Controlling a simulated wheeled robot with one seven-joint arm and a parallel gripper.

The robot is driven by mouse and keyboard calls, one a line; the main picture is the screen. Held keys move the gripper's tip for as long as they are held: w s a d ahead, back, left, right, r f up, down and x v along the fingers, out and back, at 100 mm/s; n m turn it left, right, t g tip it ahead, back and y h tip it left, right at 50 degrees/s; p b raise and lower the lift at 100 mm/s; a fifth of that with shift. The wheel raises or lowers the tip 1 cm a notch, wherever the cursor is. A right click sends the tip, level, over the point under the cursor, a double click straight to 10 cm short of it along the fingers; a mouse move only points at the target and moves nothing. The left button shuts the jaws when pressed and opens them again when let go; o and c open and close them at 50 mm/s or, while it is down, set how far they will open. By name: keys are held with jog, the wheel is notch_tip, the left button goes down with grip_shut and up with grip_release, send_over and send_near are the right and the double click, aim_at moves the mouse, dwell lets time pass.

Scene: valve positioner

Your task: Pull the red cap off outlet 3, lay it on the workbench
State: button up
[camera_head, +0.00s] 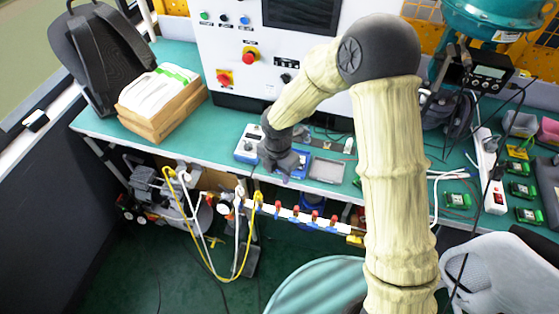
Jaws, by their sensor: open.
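A white outlet manifold (305,218) runs along below the front edge of the green workbench (335,187), with several small red parts on it. One red part (314,215) sits near its middle. I cannot tell which of them is the cap on outlet 3, as any numbers are too small to read. My gripper (283,172) is dark and open, pointing down over the bench's front part, above and left of the manifold. It partly covers a blue device. I see nothing held in it, though its fingertips are small and dark.
A grey tray (327,170) lies right of my gripper. A yellow hose (193,222) and cables hang by a compressor (160,195) below. Green modules and a power strip (490,170) lie at the right.

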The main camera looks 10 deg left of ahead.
aim_at(278, 202)
jog(key=shift+f, duration=0.1)
notch_tip(278, 202, down, 17)
jog(key=shift+f+p, duration=0.15)
jog(key=shift+p, duration=0.5)
dwell(0.4)
grip_shut()
dwell(0.4)
